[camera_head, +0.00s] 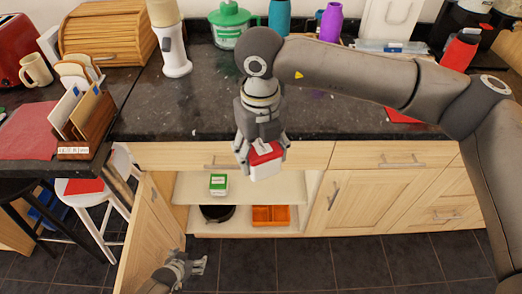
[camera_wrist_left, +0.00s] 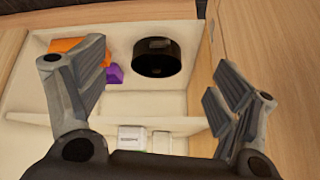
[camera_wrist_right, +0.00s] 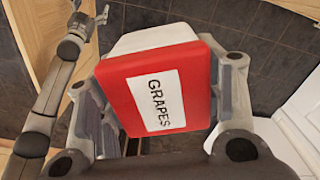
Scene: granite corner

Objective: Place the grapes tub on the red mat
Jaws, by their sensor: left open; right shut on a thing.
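The grapes tub (camera_head: 267,164), white with a red lid, is held in the air in front of the counter edge by my right gripper (camera_head: 264,158). In the right wrist view the tub (camera_wrist_right: 160,92) sits between the fingers, its lid label reading GRAPES. A red mat (camera_head: 30,131) lies on the counter at the left. Another flat red piece (camera_head: 84,186) lies on the white stool, and a third (camera_head: 402,116) shows partly behind my right arm. My left gripper (camera_head: 198,266) is open and empty, low by the open cabinet door.
The open cabinet (camera_head: 245,184) holds a green-and-white tub (camera_head: 218,184), a black pot (camera_head: 216,213) and an orange bin (camera_head: 271,215). Its door (camera_head: 150,230) swings out at left. A letter rack (camera_head: 85,118) stands beside the left mat. The middle counter is mostly clear.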

